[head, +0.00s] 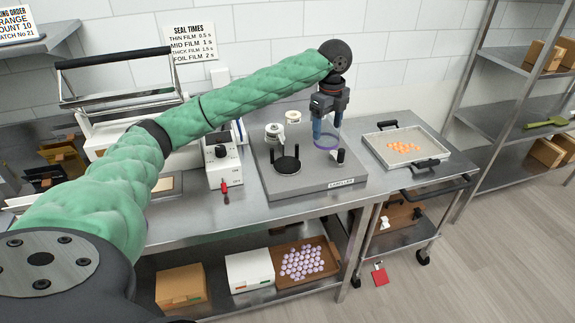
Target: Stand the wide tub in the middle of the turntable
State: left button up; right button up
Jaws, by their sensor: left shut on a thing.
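The turntable (286,165) is a round black disc on the grey labeller base (310,187), with short black posts beside it. My left gripper (327,131) reaches down over the right part of the labeller. Its blue fingers are shut on a clear tub with a purple-blue rim (326,147), which looks like the wide tub. The tub is to the right of the turntable, over the labeller base. I cannot tell whether its bottom touches the base. No tub stands on the turntable. My right gripper is out of view.
White rolls (274,133) stand behind the turntable, and a black-topped post (338,157) is close to the tub. A sealer box with a dial (222,166) stands left of the labeller. A tray of orange gummies (426,160) sits on the cart to the right.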

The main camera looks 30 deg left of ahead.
pick_arm(q)
jog(key=m, duration=0.3)
jog(key=shift+s+a, duration=0.1)
jog(key=shift+m, duration=0.9)
jog(key=shift+s+a+f, duration=0.1)
jog(key=shift+a+f, duration=0.1)
jog(key=shift+a, duration=0.15)
jog(key=shift+m, duration=0.3)
jog(key=s+a+f+p, duration=0.1)
jog(key=a+f, duration=0.1)
jog(key=a, duration=0.1)
jog(key=s+a+f+p, duration=0.1)
jog(key=a+f+p, duration=0.1)
jog(key=a+f, duration=0.1)
jog(key=a+f+p, duration=0.2)
jog(key=a, duration=0.2)
jog(key=shift+s+a+f, duration=0.25)
jog(key=shift+s+a, duration=0.05)
jog(key=shift+s, duration=0.1)
jog(key=shift+f+p, duration=0.8)
jog(key=shift+f, duration=0.8)
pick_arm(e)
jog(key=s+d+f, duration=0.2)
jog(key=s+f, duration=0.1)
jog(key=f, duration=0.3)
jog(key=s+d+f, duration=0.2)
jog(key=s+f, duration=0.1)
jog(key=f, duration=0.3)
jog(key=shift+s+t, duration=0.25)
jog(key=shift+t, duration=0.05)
